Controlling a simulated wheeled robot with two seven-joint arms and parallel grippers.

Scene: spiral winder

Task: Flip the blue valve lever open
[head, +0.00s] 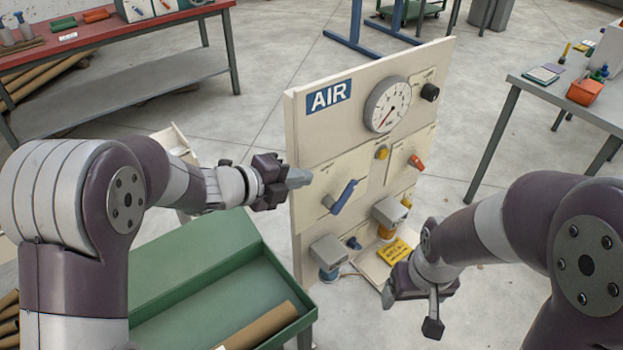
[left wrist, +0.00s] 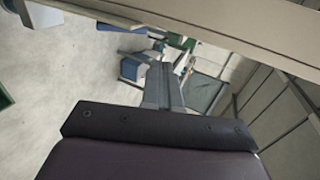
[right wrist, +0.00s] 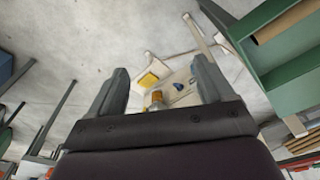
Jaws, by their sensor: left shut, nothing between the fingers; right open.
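The blue valve lever (head: 344,196) is on the front of the upright cream panel marked AIR (head: 300,130), below the gauge. It slants, with its upper end to the right and its lower end to the left. My left gripper (head: 303,178) is shut and empty, near the panel's left edge and to the left of the lever. Whether its tips touch the panel cannot be told. In the left wrist view its closed fingers (left wrist: 163,88) show, but the lever does not. My right gripper (head: 410,305) is open and empty, low in front of the panel's right side.
The panel also carries a round gauge (head: 387,104), a yellow button (head: 382,152), an orange lever (head: 416,162) and a black knob (head: 430,92). A green tray (head: 165,326) stands at the lower left. Workbenches (head: 130,80) stand behind at left and at right.

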